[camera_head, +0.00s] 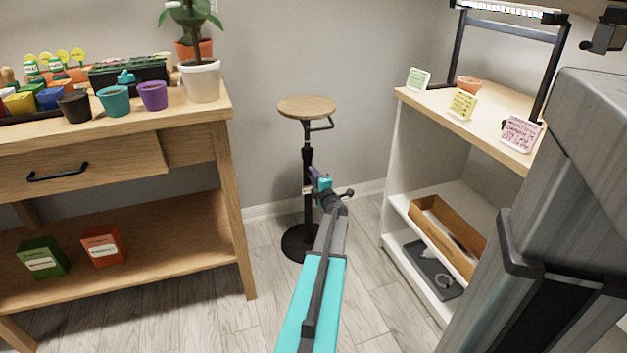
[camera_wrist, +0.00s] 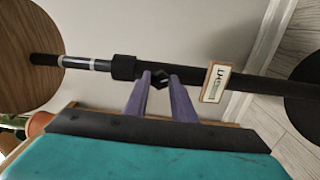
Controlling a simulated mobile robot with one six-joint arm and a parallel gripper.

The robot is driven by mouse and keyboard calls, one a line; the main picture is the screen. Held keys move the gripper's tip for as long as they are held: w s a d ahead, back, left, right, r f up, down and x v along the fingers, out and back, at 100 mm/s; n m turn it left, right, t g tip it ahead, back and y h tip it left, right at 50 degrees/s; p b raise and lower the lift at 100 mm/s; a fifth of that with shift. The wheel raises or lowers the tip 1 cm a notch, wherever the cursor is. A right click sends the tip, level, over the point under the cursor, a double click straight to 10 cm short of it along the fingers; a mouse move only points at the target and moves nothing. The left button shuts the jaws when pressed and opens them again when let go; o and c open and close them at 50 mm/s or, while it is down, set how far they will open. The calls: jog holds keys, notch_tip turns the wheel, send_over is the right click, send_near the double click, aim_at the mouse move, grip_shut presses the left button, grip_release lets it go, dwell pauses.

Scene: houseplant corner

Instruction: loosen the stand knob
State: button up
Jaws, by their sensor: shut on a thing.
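The plant stand has a round wooden top (camera_head: 307,107), a black post (camera_head: 307,160) and a round black base (camera_head: 297,243). In the wrist view the post (camera_wrist: 205,97) runs across the picture, with the wooden top (camera_wrist: 35,48) at left. A small black knob (camera_wrist: 160,79) sits at the collar (camera_wrist: 124,67) on the post. My gripper (camera_wrist: 160,75) has its two purple fingers on either side of the knob, shut on it. In the head view my gripper (camera_head: 316,177) is at the post, and the knob cannot be made out there.
A small label (camera_wrist: 216,82) hangs at the post beside the fingers. A wooden workbench (camera_head: 120,124) with pots stands at left. A white shelf unit (camera_head: 402,150) stands at right, with a box (camera_head: 450,238) inside. Bare floor (camera_head: 215,315) lies between them.

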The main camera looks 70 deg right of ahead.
jog(key=shift+w+a+n+b, duration=0.1)
jog(key=shift+n+b, duration=2.15)
jog(key=shift+n, duration=0.85)
jog(key=shift+w+a+n+b, duration=0.1)
jog(key=shift+n+b, duration=2.1)
jog(key=shift+n, duration=0.9)
jog(key=o, duration=1.1)
jog(key=shift+c, duration=0.2)
jog(key=shift+s+d, duration=0.1)
jog(key=shift+s, duration=0.1)
